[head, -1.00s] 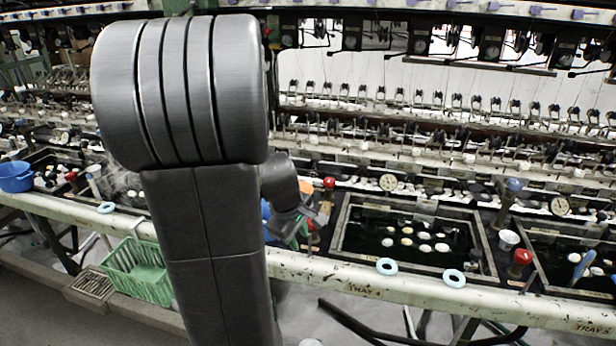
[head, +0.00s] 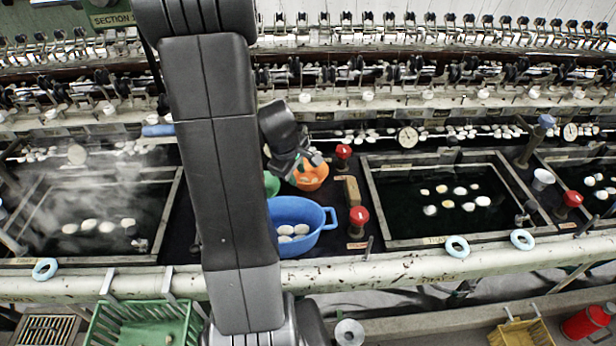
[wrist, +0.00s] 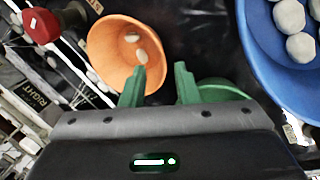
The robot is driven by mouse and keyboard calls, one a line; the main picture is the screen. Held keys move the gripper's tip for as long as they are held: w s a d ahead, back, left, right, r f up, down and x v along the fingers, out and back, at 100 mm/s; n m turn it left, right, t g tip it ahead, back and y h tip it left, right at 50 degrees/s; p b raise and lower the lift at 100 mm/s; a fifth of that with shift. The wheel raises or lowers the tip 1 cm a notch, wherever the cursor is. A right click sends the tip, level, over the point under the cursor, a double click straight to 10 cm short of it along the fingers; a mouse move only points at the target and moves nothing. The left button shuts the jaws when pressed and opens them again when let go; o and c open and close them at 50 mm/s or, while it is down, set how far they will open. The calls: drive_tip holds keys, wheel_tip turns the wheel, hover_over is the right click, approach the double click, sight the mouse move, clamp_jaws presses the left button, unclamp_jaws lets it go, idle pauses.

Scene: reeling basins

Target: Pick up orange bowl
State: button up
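The orange bowl (head: 312,175) stands on the dark surface between two basins, behind the blue tub (head: 297,226). In the wrist view the orange bowl (wrist: 122,47) lies just beyond my left fingertip and holds a few pale cocoons. A green bowl (wrist: 222,90) is partly hidden behind my right finger.
The blue tub holds several pale cocoons and also shows in the wrist view (wrist: 262,62). Red knobs (head: 359,216) (head: 344,151) stand right of the bowls. The right basin (head: 430,243) and a steaming left basin flank the spot.

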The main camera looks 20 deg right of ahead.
sight(299, 182)
drive_tip(key=shift+x, duration=2.4)
drive_tip(key=shift+s, duration=0.15)
clamp_jaws()
